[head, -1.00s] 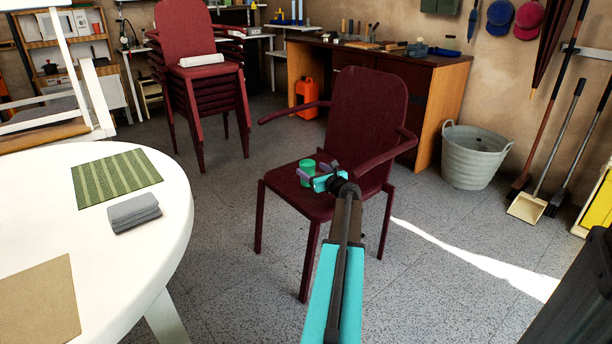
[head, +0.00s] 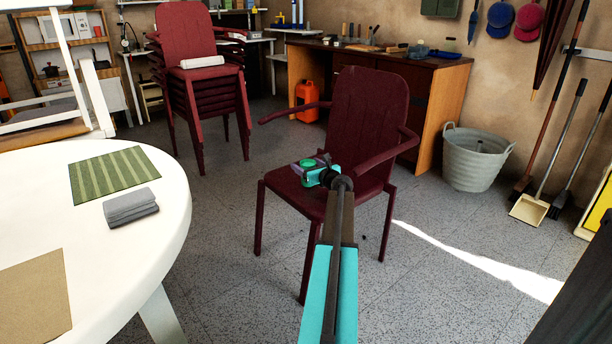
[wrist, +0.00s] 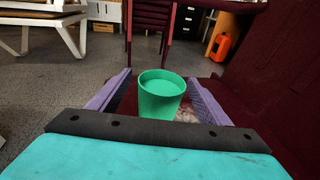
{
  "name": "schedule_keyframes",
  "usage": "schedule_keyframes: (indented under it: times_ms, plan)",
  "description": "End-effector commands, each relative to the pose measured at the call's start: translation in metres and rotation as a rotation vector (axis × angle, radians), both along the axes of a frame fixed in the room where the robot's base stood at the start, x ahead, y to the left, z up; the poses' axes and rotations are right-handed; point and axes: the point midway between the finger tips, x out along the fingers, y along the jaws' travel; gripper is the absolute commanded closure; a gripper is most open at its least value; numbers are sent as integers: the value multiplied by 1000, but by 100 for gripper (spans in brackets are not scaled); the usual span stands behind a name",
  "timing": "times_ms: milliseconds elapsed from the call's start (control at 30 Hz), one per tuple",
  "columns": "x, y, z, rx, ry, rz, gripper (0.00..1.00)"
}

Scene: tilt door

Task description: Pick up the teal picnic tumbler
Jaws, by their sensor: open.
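The teal tumbler (wrist: 160,98) stands upright on the seat of the dark red armchair (head: 285,190). In the wrist view it is between the two purple fingers of my gripper (wrist: 158,100), with a gap showing on each side. My gripper is open and low over the seat. In the head view the tumbler (head: 307,164) shows at the end of my arm, its lower part hidden by my gripper (head: 300,168).
The chair's armrests (head: 385,155) and backrest (head: 368,110) rise close around my arm. A grey tub (head: 474,158) stands at the right.

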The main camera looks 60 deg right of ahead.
Motion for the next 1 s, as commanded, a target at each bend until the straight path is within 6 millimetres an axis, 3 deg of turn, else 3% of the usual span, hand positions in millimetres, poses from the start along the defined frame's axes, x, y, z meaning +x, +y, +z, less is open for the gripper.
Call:
schedule_keyframes:
  times_ms: [200,467,1000]
  plan:
    - [-1,0,0,0,0,-1,29]
    - [-1,0,0,0,0,-1,72]
    - [0,0,6,0,0,0,73]
